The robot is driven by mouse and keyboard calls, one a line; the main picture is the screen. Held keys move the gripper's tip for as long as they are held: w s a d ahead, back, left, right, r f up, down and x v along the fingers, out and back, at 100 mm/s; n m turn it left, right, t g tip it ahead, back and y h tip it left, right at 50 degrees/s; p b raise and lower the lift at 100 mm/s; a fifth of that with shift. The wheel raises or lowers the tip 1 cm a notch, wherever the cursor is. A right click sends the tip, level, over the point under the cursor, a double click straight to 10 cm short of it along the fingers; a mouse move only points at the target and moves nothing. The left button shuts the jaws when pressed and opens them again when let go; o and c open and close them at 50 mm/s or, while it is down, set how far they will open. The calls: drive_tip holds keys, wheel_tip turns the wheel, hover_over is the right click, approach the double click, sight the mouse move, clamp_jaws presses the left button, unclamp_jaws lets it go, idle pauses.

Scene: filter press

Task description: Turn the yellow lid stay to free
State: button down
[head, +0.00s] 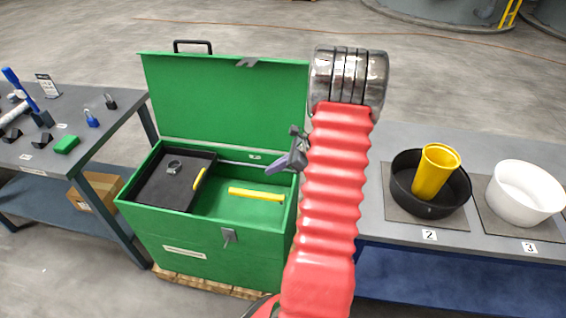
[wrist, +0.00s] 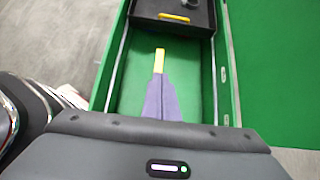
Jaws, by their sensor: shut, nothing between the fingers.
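A green chest (head: 185,255) stands with its green lid (head: 215,100) raised. A yellow bar (head: 257,195) shows inside the chest, right of a black tray (head: 150,190). I cannot tell for sure that this bar is the lid stay; no other stay is visible. My gripper (head: 280,167) is shut and empty, its purple fingers over the right end of the chest, apart from the lid. In the wrist view the fingers (wrist: 161,85) point along the yellow bar (wrist: 159,62) and hide its near part. I cannot tell whether they touch it.
The black tray holds a small grey ring (head: 174,167) and has a yellow grip (head: 199,179). A tool bench (head: 90,110) stands left of the chest. A bench at right carries a black bowl (head: 405,190) with a yellow cup (head: 434,175), and a white bowl (head: 525,193).

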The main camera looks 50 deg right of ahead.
drive_tip(key=shift+x, duration=2.35)
